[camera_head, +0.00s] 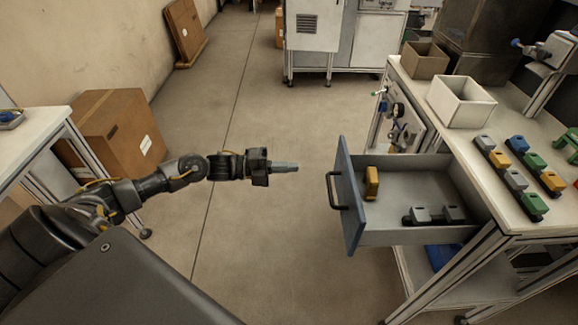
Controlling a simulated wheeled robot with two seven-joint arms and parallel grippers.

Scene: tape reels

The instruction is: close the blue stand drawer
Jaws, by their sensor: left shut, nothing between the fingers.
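The blue-fronted drawer (351,205) stands pulled out from the stand on the right, with its black handle (333,190) facing left. Inside the drawer lie a yellow piece (372,184) near the front and a pair of grey-and-black pieces (435,215). My left arm reaches in from the left, and my left gripper (286,166) is shut and empty. It points right, to the left of the drawer front and apart from the handle. My right gripper is not in view.
The stand's top (520,220) holds a white box (460,101), a brown box (425,60) and several coloured pieces. A cardboard box (112,130) sits at the left beside a white table (28,135). The floor between my gripper and the drawer is clear.

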